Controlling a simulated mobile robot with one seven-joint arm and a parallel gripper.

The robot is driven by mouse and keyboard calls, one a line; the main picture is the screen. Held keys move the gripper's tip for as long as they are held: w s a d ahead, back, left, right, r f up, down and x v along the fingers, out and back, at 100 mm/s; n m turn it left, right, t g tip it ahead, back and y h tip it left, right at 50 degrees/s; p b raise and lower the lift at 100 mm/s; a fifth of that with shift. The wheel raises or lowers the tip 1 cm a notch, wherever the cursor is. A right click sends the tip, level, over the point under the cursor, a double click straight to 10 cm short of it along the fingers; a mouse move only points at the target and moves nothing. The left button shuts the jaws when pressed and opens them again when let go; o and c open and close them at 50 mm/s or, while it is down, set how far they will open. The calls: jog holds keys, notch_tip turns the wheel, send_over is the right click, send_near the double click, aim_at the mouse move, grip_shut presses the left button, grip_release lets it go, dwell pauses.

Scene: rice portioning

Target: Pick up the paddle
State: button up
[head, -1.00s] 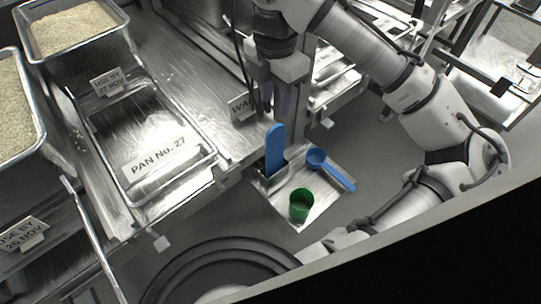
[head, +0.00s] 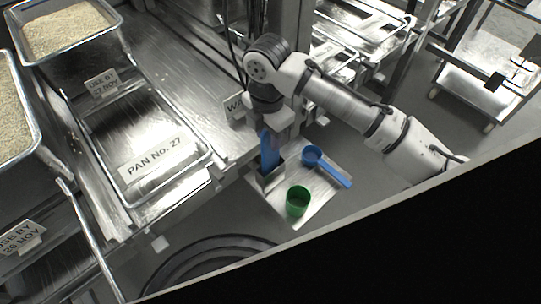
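The blue paddle (head: 270,155) stands upright in a small metal holder (head: 271,180) on a tray at the end of the counter. My gripper (head: 268,130) points down right over the paddle and covers its top end. The fingers are at the paddle's upper part, but they are small and partly hidden, so I cannot tell whether they touch it or are closed on it.
A green cup (head: 297,201) and a blue scoop (head: 313,156) with a long handle sit on the tray (head: 318,199) close to the holder. An empty pan (head: 202,160) labelled PAN No. 27 and rice pans (head: 118,22) stand to the left.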

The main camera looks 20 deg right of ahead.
grip_shut()
dwell(0.4)
